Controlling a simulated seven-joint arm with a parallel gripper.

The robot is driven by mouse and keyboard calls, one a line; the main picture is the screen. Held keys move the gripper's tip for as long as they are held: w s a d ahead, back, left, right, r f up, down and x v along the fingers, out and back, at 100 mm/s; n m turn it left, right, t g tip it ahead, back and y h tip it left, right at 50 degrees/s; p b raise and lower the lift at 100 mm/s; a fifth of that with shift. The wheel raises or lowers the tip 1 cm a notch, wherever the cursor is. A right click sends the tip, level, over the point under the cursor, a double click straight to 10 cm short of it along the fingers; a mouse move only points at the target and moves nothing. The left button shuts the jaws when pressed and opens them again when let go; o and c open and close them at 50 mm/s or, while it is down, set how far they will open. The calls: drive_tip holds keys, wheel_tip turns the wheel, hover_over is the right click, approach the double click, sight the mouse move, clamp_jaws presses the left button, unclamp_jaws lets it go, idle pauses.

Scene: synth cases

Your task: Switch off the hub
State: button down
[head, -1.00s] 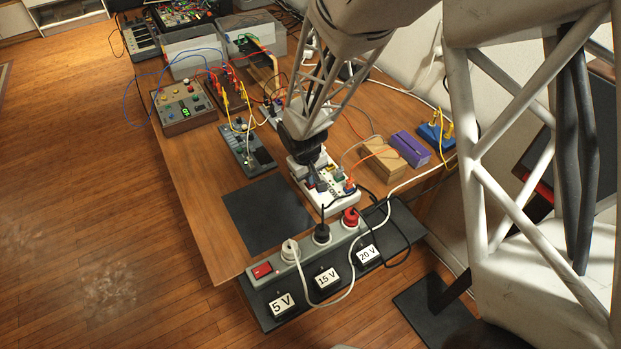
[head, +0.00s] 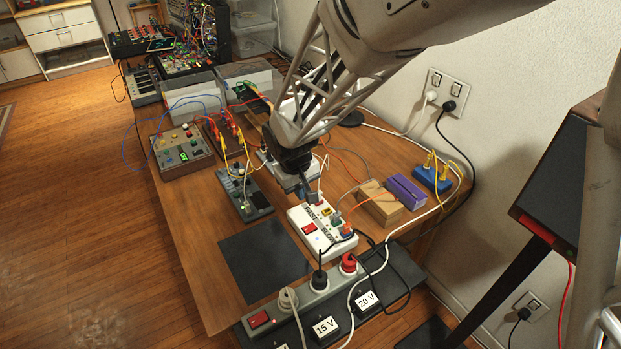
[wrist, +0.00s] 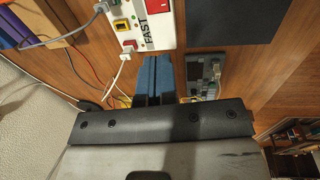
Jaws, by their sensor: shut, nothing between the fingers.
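The white hub (head: 313,241) lies on the wooden table, with FAST and SLOW lettering and several plugs in its right side. Its red rocker switch (head: 309,229) is uncovered at the left side. The hub also shows at the top of the wrist view (wrist: 163,37), with part of the red switch (wrist: 158,9) at the frame edge. Whether the switch is on is too small to tell. My gripper (head: 312,199) is shut and empty at the hub's far end. In the wrist view its blue-grey fingers (wrist: 153,62) point toward the hub's FAST end; contact is unclear.
A grey power strip (head: 300,306) with another red switch (head: 259,320) and several plugs lies along the near table edge. A dark mat (head: 262,260) leaves free room left of the hub. Wooden (head: 379,206) and purple (head: 407,192) blocks and loose cables lie to the right.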

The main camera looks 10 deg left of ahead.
sight(313, 227)
drive_tip(key=shift+d, duration=0.1)
idle(0.3)
drive_tip(key=shift+w+d+r, duration=0.2)
drive_tip(key=shift+w+d, duration=0.1)
drive_tip(key=shift+d, duration=0.25)
drive_tip(key=f, duration=0.9)
drive_tip(key=w+d+f, duration=0.1)
drive_tip(key=f, duration=0.4)
drive_tip(key=shift+w+d, duration=0.1)
idle(0.4)
